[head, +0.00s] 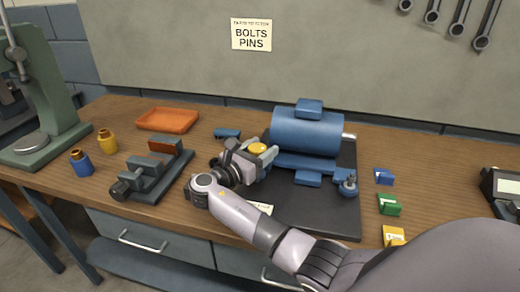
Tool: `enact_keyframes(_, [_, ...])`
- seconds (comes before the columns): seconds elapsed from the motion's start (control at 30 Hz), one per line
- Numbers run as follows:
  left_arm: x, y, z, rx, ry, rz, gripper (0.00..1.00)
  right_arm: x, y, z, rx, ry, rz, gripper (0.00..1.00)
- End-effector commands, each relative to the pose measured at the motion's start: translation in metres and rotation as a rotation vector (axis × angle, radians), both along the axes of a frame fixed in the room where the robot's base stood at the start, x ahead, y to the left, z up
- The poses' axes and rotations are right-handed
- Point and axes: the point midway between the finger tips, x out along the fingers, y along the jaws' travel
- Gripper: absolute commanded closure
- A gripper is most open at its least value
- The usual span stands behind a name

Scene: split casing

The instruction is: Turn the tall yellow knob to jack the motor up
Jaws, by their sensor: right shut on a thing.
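The blue motor (307,132) sits on a black base plate (325,208) at the middle right of the bench, with a silver shaft end pointing right. The yellow knob (257,148) is at the left of the motor, its round top showing between the fingers. My right gripper (262,155) is shut on the yellow knob, reaching in from the lower right. The lower part of the knob is hidden behind the gripper. My left gripper is not in view.
A vise (150,172), an orange tray (168,119), and a blue (81,162) and a yellow bottle (106,141) stand at the left. A small blue block (228,133) lies behind the gripper. Small blue, green (390,204) and yellow (394,236) pieces lie to the right.

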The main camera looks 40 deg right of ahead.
Motion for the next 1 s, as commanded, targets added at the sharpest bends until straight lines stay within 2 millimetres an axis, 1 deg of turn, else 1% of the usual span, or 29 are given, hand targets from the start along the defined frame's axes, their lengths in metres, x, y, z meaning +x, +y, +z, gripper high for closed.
enact_keyframes(0.03, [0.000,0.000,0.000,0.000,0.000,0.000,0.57,-0.003,-0.004,-0.007,0.005,0.014,-0.013,0.75])
enact_keyframes(0.1, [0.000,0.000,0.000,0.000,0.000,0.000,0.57,-0.003,-0.004,-0.007,0.005,0.014,-0.014,0.75])
enact_keyframes(0.13, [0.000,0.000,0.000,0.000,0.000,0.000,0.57,-0.003,-0.004,-0.007,0.005,0.014,-0.014,0.41])
enact_keyframes(0.17, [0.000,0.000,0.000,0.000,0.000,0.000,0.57,-0.003,-0.004,-0.007,0.005,0.014,-0.014,0.31])
enact_keyframes(0.2, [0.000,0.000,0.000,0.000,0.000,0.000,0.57,-0.003,-0.004,-0.006,0.005,0.013,-0.014,0.24])
enact_keyframes(0.47, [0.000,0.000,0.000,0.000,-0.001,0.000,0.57,-0.002,-0.002,-0.003,0.001,0.006,-0.006,0.24])
enact_keyframes(0.57, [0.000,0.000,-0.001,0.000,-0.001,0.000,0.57,-0.003,0.005,-0.003,0.002,0.005,-0.004,0.24])
enact_keyframes(0.83, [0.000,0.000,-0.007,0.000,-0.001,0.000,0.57,-0.016,0.045,-0.005,0.004,0.007,-0.006,0.24])
enact_keyframes(1.0, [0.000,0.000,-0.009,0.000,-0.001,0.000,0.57,-0.021,0.062,-0.005,0.004,0.008,-0.009,0.24])
